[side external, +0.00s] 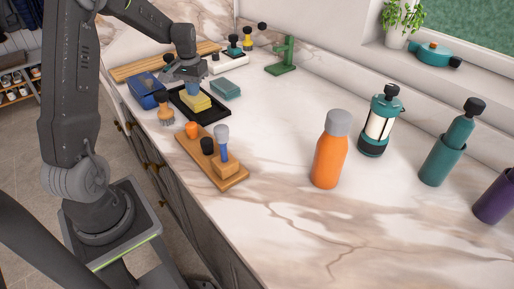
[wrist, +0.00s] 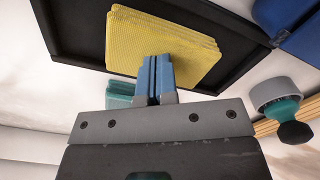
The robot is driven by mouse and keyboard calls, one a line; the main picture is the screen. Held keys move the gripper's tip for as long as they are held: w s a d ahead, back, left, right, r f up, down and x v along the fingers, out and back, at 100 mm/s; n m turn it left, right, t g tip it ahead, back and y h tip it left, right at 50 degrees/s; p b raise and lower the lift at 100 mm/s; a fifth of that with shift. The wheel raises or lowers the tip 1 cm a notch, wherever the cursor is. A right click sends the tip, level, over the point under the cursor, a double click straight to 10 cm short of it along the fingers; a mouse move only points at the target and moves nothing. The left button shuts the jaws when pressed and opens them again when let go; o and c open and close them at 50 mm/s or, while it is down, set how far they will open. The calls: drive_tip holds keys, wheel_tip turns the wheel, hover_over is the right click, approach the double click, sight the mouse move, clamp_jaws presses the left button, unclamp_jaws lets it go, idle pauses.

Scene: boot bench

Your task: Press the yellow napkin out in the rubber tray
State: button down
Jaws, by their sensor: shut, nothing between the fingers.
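The yellow napkin (side external: 197,101) lies as a folded stack in the black rubber tray (side external: 211,116). In the wrist view the napkin (wrist: 130,40) fills the middle of the tray (wrist: 75,35), with bare tray floor around it. My gripper (side external: 191,88) is directly above the napkin, pointing down. In the wrist view my gripper's blue fingertips (wrist: 157,62) are together with nothing between them, and they overlap the napkin's near edge. I cannot tell for sure whether they touch it. The fingers hide a small part of the napkin.
A teal block (side external: 226,88) and a blue box (side external: 147,88) flank the tray. An orange bottle (side external: 329,155) stands to the right. The middle of the counter is clear.

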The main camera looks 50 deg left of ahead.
wheel_tip(320, 180, up, 8)
idle(1.0)
drive_tip(key=s+d+r+m+t, duration=0.1)
drive_tip(key=d+r, duration=0.2)
drive_tip(key=d, duration=0.3)
drive_tip(key=d+r+m, duration=0.1)
drive_tip(key=d+r, duration=0.2)
drive_tip(key=d, duration=0.2)
drive_tip(key=s+d+m+t, duration=0.4)
drive_tip(key=s+d, duration=1.1)
drive_tip(key=d, duration=0.4)
drive_tip(key=shift+r+t, duration=0.15)
drive_tip(key=shift+t, duration=0.15)
